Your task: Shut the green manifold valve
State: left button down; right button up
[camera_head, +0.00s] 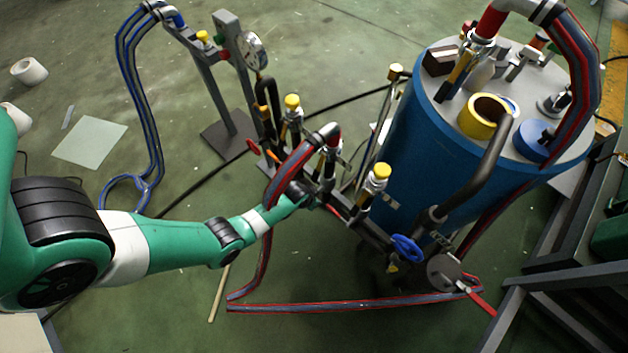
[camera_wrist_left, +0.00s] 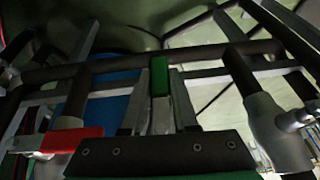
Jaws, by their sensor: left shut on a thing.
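The green manifold valve handle (camera_wrist_left: 159,82) shows in the left wrist view as a small green block in the middle, between my gripper's fingers. My left gripper (camera_wrist_left: 160,100) is shut on this green handle, with one finger on each side of it. In the head view my green and white left arm reaches in from the left, and its gripper end (camera_head: 312,196) is at the pipe manifold, partly hidden by hoses and pipes. The green handle cannot be made out there. My right gripper is in neither view.
A large blue drum (camera_head: 432,150) stands right of the manifold, with a yellow tape roll (camera_head: 484,117) on top. A red-edged hose (camera_head: 262,245) hangs close to my left arm. A blue valve wheel (camera_head: 406,247) sits lower right. A red handle (camera_wrist_left: 72,139) is left of my gripper.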

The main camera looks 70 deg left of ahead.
pick_arm(q)
jog(key=shift+a+y, duration=0.1)
jog(key=shift+y, duration=0.2)
jog(key=shift+s+a+r+m+g+y, duration=0.25)
jog(key=shift+a+g+y, duration=0.15)
jog(key=shift+y, duration=0.55)
jog(key=shift+s+a+r+m+g+y, duration=0.1)
jog(key=shift+a+m+g+y, duration=0.3)
jog(key=shift+y, duration=0.5)
jog(key=shift+s+a+r+m+g+y, duration=0.2)
jog(key=shift+a+g+y, duration=0.25)
jog(key=shift+y, duration=0.5)
jog(key=c, duration=0.7)
grip_release()
jog(key=shift+r, duration=0.1)
